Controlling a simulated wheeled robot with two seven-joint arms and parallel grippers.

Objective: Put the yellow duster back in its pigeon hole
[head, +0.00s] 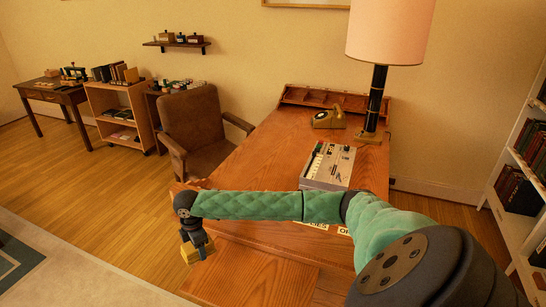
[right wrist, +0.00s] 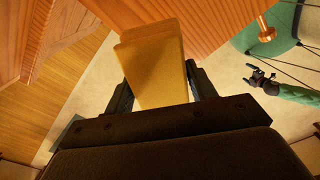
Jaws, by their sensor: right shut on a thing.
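The yellow duster (head: 191,254) is in my right gripper (head: 197,247), low at the near left side of the wooden desk in the head view.
The desk (head: 250,165) has a grey keyed device (head: 328,165), a yellowish telephone (head: 328,118) and a tall lamp (head: 376,98) on it. A brown armchair (head: 193,125) stands at its left. My right arm hides part of the near desk. The desk's left middle is clear.

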